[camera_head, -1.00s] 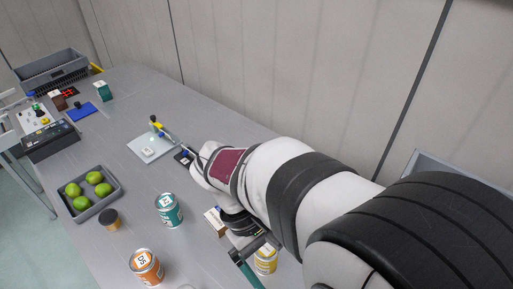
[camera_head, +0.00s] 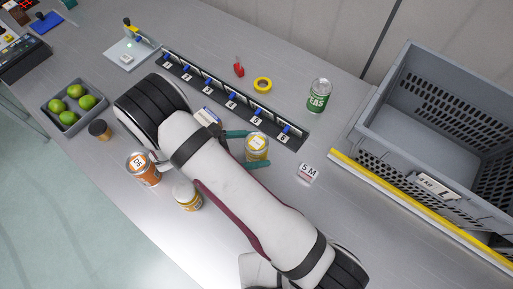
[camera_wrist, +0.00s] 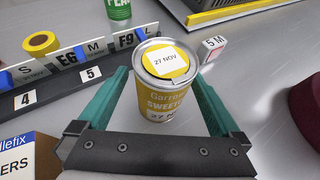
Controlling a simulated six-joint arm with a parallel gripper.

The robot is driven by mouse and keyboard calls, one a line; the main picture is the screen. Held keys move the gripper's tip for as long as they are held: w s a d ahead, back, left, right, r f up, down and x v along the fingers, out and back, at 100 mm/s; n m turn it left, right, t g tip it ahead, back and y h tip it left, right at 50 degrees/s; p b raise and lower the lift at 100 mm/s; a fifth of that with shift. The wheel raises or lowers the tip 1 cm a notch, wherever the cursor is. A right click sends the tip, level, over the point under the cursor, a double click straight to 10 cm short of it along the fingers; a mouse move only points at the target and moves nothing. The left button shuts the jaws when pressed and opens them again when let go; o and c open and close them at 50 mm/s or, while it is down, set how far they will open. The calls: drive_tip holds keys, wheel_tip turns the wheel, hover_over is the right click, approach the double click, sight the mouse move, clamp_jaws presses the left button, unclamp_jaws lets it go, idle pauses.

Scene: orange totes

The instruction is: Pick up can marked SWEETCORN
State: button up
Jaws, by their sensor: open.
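The yellow can (camera_head: 257,143) stands upright on the grey table. In the wrist view the yellow can (camera_wrist: 165,88) has a pale lid labelled "27 NOV", and its side reads "SWEETC…", the rest cut off. My gripper (camera_head: 258,150) is open, with one teal finger on each side of the can. In the wrist view my gripper (camera_wrist: 158,76) has the can between its fingers, with its upper part reaching past the fingertips. Whether either finger touches the can is not clear.
A numbered divider rack (camera_head: 225,95) runs behind the can. A green PEAS can (camera_head: 319,97) and a grey crate (camera_head: 432,120) stand to the right. An orange can (camera_head: 143,168) and a white-lidded can (camera_head: 187,195) stand left of my arm. A "5 M" block (camera_head: 307,173) is near the can.

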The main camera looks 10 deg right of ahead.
drive_tip(key=x, duration=0.3)
drive_tip(key=shift+d+f, duration=0.2)
drive_tip(key=shift+d, duration=0.15)
clamp_jaws()
